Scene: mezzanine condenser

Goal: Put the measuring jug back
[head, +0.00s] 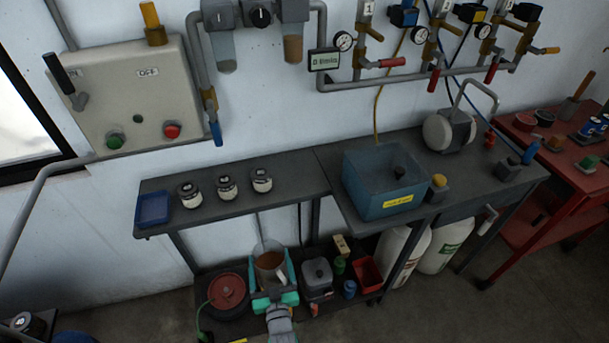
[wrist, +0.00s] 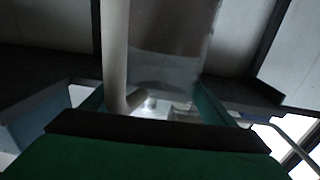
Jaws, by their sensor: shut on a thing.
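The measuring jug (head: 269,262) is a clear vessel with a pale handle, and its inside looks brownish in the head view. It is in front of the lower shelf, between the red-lidded round pot and the grey canister. My gripper (head: 272,284) has teal fingers and is shut on the jug, coming from the front. In the wrist view the jug (wrist: 172,50) stands close between the fingers, with its handle on the left. I cannot tell whether the jug's base touches the lower shelf.
The lower shelf also holds a red-lidded pot (head: 228,291), a grey canister (head: 318,278) and a red bin (head: 367,272). Above it, the bench top (head: 292,177) carries a blue tray (head: 153,209) and several jars, with bare room at its right. A blue tank (head: 375,190) stands further right.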

